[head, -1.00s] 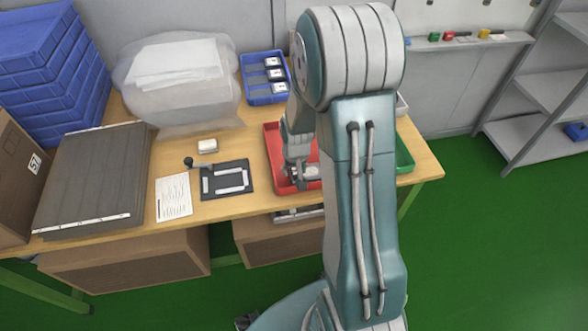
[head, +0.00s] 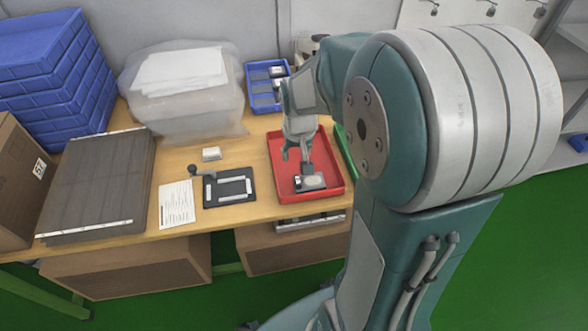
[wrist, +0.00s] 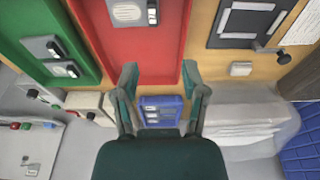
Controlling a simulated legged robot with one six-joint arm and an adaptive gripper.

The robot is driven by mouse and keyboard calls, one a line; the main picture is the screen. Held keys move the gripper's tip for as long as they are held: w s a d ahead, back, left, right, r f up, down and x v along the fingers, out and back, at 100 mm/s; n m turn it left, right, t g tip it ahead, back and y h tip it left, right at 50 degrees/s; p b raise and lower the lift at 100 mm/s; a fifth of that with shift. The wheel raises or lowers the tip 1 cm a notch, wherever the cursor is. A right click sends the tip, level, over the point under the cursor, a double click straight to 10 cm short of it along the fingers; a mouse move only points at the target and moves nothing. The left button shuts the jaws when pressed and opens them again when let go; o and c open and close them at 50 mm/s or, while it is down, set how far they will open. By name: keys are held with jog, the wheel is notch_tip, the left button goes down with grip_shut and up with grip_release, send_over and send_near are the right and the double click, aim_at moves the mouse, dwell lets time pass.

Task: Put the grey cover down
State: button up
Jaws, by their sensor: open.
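A grey part with a pale oval label, which looks like the grey cover (head: 310,182), lies in the near part of the red tray (head: 278,163). It also shows at the top edge of the wrist view (wrist: 128,12), partly cut off, in the red tray (wrist: 158,45). My gripper (head: 296,160) is above the tray, just behind the part in the head view. In the wrist view my gripper (wrist: 160,78) has its two fingers wide apart with nothing between them. The part lies beyond the fingertips, apart from them.
A green tray (wrist: 52,22) with similar grey parts stands beside the red one. A blue bin (head: 262,98) with parts is behind. A black fixture plate (head: 240,200), a small white box (head: 211,154) and a paper sheet (head: 176,204) lie left of the red tray.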

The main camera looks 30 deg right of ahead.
jog(key=s+a+r+n+t, duration=0.1)
jog(key=s+a+r, duration=0.3)
jog(key=s+r, duration=0.2)
jog(key=s+a+r+n+t, duration=0.1)
jog(key=s+a+r+t, duration=0.1)
jog(key=s+a+r, duration=0.3)
jog(key=s+r, duration=0.2)
jog(key=s, duration=0.2)
jog(key=shift+s+a+n+y, duration=0.25)
jog(key=shift+s+n+y, duration=0.05)
jog(key=shift+n, duration=0.1)
